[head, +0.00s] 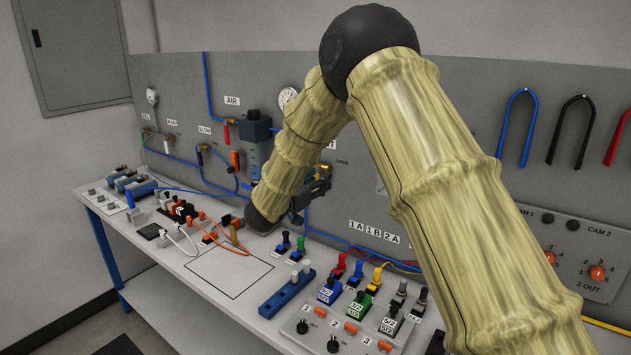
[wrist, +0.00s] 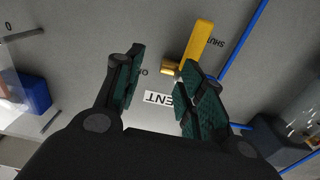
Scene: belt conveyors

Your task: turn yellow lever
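The yellow lever (wrist: 198,45) is on the grey wall panel in the wrist view, slanting up and right from its pivot beside the "SHUT" label. Its lower end is close to the tip of my gripper's right finger. I cannot tell whether they touch. My gripper (wrist: 161,66) is open, with nothing between its dark green finger pads and a sign ending in "ENT" (wrist: 159,98) behind them.
A blue hose (wrist: 244,45) runs along the panel right of the lever. In the head view, the bench (head: 188,285) holds several coloured valves, including a yellow-topped one (head: 377,275), and a blue block (head: 287,292). A blue-grey unit (head: 257,140) stands left of my forearm.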

